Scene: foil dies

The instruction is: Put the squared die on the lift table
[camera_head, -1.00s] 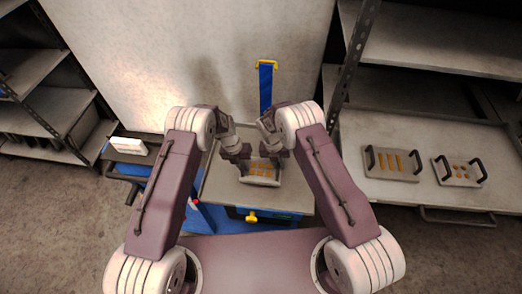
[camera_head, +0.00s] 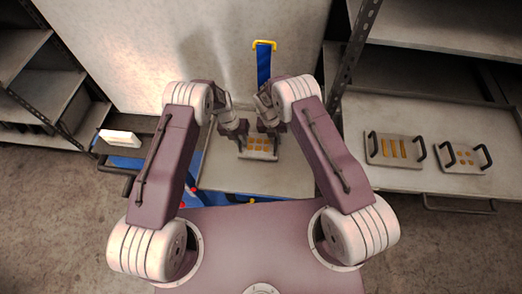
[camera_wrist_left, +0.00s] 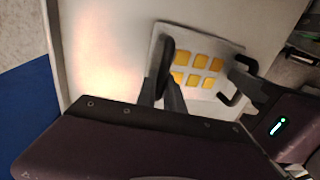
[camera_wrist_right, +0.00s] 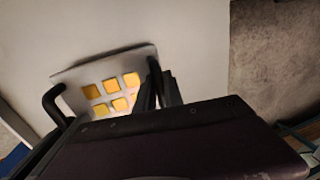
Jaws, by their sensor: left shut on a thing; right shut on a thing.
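The squared die (camera_head: 260,155), a pale plate with several square yellow inserts and a dark handle at each side, is over the lift table (camera_head: 222,178). It looks level; I cannot tell whether it touches the tabletop. My left gripper (camera_head: 241,137) is shut on its left handle, also seen in the left wrist view (camera_wrist_left: 168,58). My right gripper (camera_head: 274,129) is shut on its right handle, also seen in the right wrist view (camera_wrist_right: 154,78). The fingertips are partly hidden by the wrists.
At the right, a shelf (camera_head: 440,110) holds a die with long bar inserts (camera_head: 395,150) and a die with round inserts (camera_head: 466,157). A blue post with a yellow handle (camera_head: 264,60) rises behind the lift table. A white box (camera_head: 120,138) lies on a cart at left.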

